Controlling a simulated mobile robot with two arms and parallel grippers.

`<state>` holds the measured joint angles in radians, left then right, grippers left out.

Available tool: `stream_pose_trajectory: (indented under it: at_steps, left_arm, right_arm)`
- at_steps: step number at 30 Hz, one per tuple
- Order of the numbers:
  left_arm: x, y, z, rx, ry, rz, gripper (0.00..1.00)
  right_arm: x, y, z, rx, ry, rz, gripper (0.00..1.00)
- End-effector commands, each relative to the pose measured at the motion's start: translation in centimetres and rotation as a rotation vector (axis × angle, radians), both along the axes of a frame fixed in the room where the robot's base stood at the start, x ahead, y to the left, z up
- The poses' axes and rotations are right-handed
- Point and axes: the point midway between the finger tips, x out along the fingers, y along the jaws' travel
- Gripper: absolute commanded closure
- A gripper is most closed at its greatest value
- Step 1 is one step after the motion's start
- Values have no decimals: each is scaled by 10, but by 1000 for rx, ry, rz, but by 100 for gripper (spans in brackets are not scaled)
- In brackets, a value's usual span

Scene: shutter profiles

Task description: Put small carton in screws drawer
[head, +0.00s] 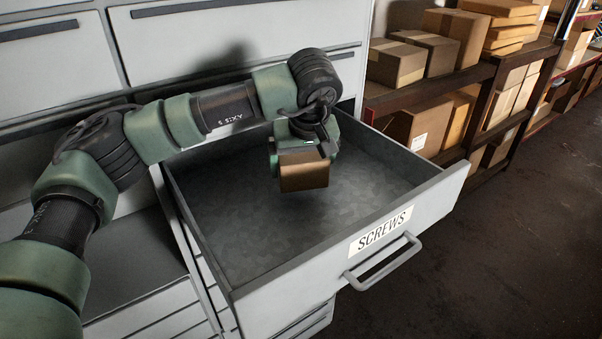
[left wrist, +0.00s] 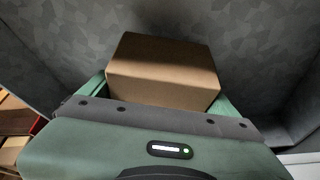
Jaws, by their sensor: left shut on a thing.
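The small brown carton (head: 304,172) is held in my left gripper (head: 303,153), over the open drawer labelled SCREWS. The carton also shows in the left wrist view (left wrist: 163,68), between the green fingers of my left gripper (left wrist: 160,95). The screws drawer (head: 413,222) is pulled out, with a grey, bare floor and a handle on its front. The carton appears to hang above the drawer floor, inside the walls; the exact gap is hard to tell. My right gripper is not in view.
The grey cabinet (head: 240,40) stands behind, with closed drawers above the open one. Shelves (head: 485,75) with several cardboard boxes (head: 397,62) stand at the right. The dark floor (head: 500,270) in front of them is clear.

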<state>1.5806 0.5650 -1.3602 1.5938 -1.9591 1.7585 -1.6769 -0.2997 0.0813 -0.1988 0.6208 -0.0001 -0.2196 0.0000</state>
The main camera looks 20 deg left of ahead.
Motion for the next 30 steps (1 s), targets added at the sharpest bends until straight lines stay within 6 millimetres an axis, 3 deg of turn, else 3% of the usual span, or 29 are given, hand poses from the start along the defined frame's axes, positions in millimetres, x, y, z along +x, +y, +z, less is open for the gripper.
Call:
stream_pose_trajectory:
  at_steps: [7,17,18,19,30]
  left_arm:
    - [-1,0,-32,0,1,0,62]
    - [0,0,-37,0,-1,0,62]
    - [0,0,-38,1,0,0,6]
    - [0,0,-37,1,0,0,0]
    - [-1,-1,-30,0,-1,0,0]
  right_arm:
    - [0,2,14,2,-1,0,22]
    - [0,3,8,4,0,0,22]
    - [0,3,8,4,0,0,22]
    - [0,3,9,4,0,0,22]
    - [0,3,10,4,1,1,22]
